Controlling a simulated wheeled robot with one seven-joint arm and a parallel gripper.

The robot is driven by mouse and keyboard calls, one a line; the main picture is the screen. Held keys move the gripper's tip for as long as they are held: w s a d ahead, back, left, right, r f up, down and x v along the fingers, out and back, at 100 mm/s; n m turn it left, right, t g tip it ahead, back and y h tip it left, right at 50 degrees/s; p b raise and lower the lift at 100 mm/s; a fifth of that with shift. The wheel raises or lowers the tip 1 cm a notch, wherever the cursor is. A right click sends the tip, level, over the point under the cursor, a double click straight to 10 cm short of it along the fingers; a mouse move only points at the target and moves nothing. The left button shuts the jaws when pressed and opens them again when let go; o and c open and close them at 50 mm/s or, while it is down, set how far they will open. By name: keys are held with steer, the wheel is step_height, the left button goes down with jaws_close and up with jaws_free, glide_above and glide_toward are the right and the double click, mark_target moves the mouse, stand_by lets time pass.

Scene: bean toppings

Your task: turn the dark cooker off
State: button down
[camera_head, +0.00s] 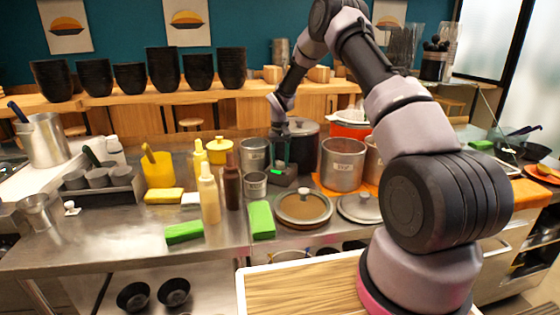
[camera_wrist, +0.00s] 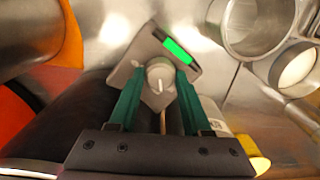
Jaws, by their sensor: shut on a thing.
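The dark cooker (camera_head: 304,146) stands at the back of the steel counter, partly hidden by my arm. Its grey control box (camera_head: 285,181) is at its front, with a lit green strip (camera_head: 276,172). In the wrist view, the control box (camera_wrist: 127,72) has a round pale knob (camera_wrist: 159,72) with a white mark, and the green strip (camera_wrist: 177,50) is lit beside it. My gripper (camera_wrist: 158,80) points down at the box, with its green fingers on either side of the knob and shut on it. The dark cooker body (camera_wrist: 65,108) is partly hidden behind my gripper.
Metal pots (camera_head: 343,163) on an orange mat stand right of the box. A small metal cup (camera_head: 255,184), a brown bottle (camera_head: 232,181) and a cream bottle (camera_head: 209,196) stand left.

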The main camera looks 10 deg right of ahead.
mark_target(280, 162)
steer(key=shift+n, duration=2.3)
steer(key=shift+c, duration=1.7)
jaws_free()
step_height(280, 162, up, 11)
